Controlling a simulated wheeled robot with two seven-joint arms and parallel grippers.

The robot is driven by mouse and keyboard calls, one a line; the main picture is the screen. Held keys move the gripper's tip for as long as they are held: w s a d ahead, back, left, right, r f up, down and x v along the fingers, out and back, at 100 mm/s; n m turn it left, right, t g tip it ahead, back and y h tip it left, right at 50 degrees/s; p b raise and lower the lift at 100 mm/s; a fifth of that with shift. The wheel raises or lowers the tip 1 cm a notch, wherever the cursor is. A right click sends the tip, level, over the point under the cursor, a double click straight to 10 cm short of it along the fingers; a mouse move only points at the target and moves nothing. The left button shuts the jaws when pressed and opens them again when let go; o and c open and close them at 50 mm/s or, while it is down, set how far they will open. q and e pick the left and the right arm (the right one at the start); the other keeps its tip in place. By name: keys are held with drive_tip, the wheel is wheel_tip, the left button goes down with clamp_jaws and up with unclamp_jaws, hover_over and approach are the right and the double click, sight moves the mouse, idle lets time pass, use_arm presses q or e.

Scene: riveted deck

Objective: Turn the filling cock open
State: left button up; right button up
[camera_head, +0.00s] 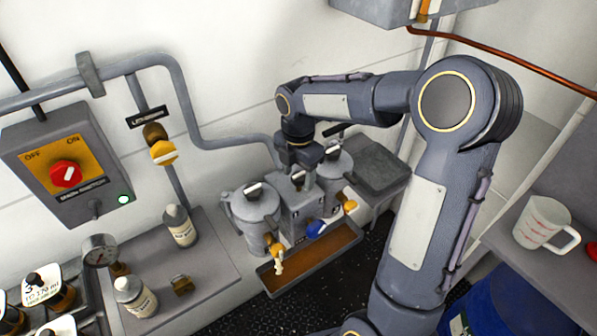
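Two grey lidded canisters, one left (257,212) and one right (332,168), flank a grey box (301,205). Small cocks sit low on their fronts: a yellow one at left (274,246), a blue one in the middle (316,229) and a yellow one at right (349,206). Another yellow-handled valve (162,153) is on the wall pipe under a black label too small to read. I cannot tell which is the filling cock. My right gripper (299,165) points down above the grey box; its fingertips are too small to judge. My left gripper is out of view.
A brown-bottomed drip tray (310,260) lies in front of the canisters. A measuring jug (545,222) stands at right.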

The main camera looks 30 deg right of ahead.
sight(300, 176)
wheel_tip(300, 176, up, 8)
drive_tip(key=shift+f+b, duration=0.1)
drive_tip(key=shift+b, duration=0.2)
idle(0.3)
idle(0.4)
drive_tip(key=shift+s+m, duration=0.3)
drive_tip(key=shift+s, duration=0.05)
drive_tip(key=s+a+f+m+t+y, duration=0.1)
drive_tip(key=s+a+m+t+y, duration=0.1)
drive_tip(key=s+m, duration=0.8)
drive_tip(key=s+a+f+m+t+y, duration=0.1)
drive_tip(key=s+a+m, duration=0.4)
drive_tip(key=s+m, duration=0.6)
drive_tip(key=f+m+t, duration=0.1)
drive_tip(key=t, duration=0.1)
drive_tip(key=shift+m+t+y, duration=0.3)
drive_tip(key=shift+y, duration=0.1)
